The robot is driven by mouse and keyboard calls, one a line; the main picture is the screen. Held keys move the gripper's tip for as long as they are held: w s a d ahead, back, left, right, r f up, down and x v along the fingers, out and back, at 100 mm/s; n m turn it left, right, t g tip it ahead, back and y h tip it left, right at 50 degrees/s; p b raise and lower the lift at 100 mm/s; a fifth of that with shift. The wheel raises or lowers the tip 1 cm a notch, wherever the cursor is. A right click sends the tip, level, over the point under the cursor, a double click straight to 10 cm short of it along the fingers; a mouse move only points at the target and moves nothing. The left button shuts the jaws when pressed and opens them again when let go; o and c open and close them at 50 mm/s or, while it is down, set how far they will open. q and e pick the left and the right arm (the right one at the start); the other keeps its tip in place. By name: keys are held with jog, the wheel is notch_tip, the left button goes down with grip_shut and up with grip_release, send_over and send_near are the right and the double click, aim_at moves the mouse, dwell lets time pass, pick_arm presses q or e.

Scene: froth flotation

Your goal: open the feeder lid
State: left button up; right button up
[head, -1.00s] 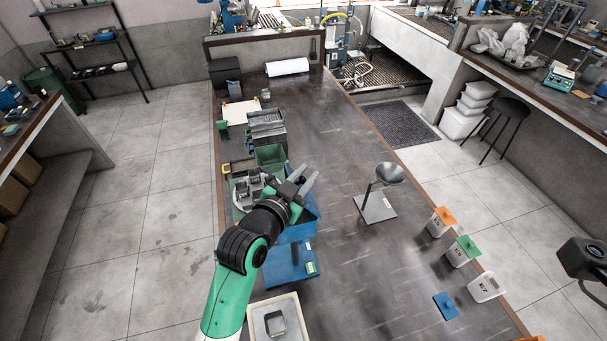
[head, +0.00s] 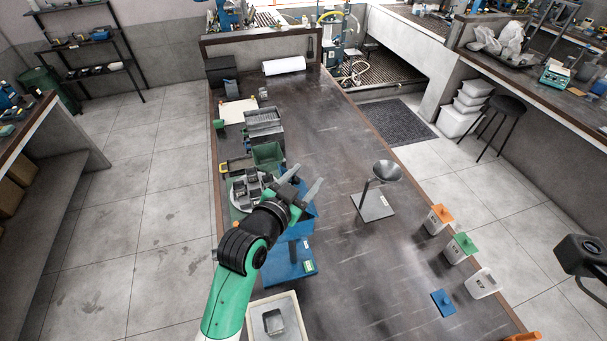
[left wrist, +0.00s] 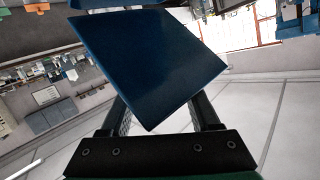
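The blue feeder (head: 288,262) stands on the bench in the head view, partly hidden behind my left arm and gripper. My left gripper (head: 303,182) is over the feeder's upper part, with its two fingers spread apart. In the left wrist view a flat, dark blue panel (left wrist: 148,62), which looks like the feeder lid, lies tilted across the front of the left gripper (left wrist: 165,108). The panel hides the fingertips, so I cannot tell whether they touch it. My right gripper's fingers do not show.
A funnel on a stand (head: 374,206) is to the right. Lidded tubs, including an orange-lidded one (head: 437,219), line the right edge. The bench middle is mostly clear.

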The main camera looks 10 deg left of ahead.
pick_arm(q)
jog(key=shift+a+r, duration=0.1)
jog(key=shift+r, duration=0.1)
dwell(0.3)
jog(key=shift+s, duration=0.1)
jog(key=shift+s+a+r, duration=0.1)
jog(key=shift+s+a, duration=0.05)
jog(key=shift+s, duration=0.1)
jog(key=p+v, duration=0.6)
jog(key=v, duration=0.5)
jog(key=shift+p, duration=0.3)
jog(key=shift+w, duration=0.1)
